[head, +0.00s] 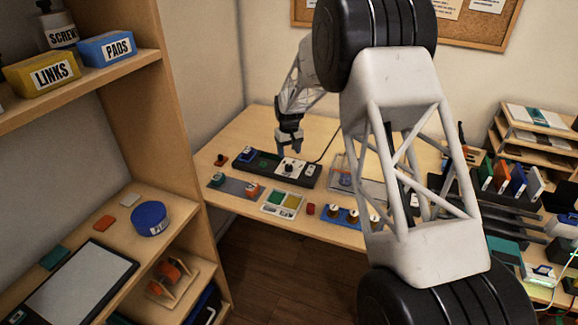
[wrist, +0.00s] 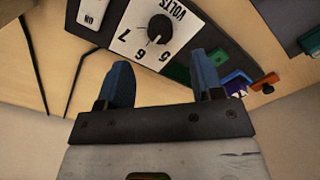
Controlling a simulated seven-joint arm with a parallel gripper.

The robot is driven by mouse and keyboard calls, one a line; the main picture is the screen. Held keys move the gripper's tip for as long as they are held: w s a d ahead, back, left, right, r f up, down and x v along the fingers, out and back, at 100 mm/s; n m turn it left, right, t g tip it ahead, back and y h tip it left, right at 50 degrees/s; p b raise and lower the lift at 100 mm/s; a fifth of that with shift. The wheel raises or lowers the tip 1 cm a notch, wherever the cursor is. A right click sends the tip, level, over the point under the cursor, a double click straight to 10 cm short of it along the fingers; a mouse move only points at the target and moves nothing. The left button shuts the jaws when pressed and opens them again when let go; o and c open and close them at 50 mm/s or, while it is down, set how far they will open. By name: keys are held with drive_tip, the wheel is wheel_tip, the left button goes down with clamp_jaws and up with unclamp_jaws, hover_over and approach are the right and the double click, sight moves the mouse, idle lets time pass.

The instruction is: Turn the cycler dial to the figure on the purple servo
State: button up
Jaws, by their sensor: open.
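The cycler (head: 268,166) is a long dark unit on the table. Its round black dial (wrist: 160,29) sits on a white plate marked VOLTS, with the figures 5, 6 and 7 visible in the wrist view. A small pale mark on the dial faces the side of 5 and 6; the exact setting is unclear. The purple servo (wrist: 237,86) lies at the cycler's far end beside a green part, and also shows in the head view (head: 247,154); its figure is not readable. My gripper (head: 289,149) is open and empty above the cycler, its blue fingertips (wrist: 162,65) apart and beside the dial plate.
A white ON switch (wrist: 91,14) is near the dial. An orange-red piece (wrist: 265,82) lies beyond the purple servo.

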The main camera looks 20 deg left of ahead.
sight(289, 166)
drive_tip(key=shift+f, duration=3.7)
drive_tip(key=c, duration=0.9)
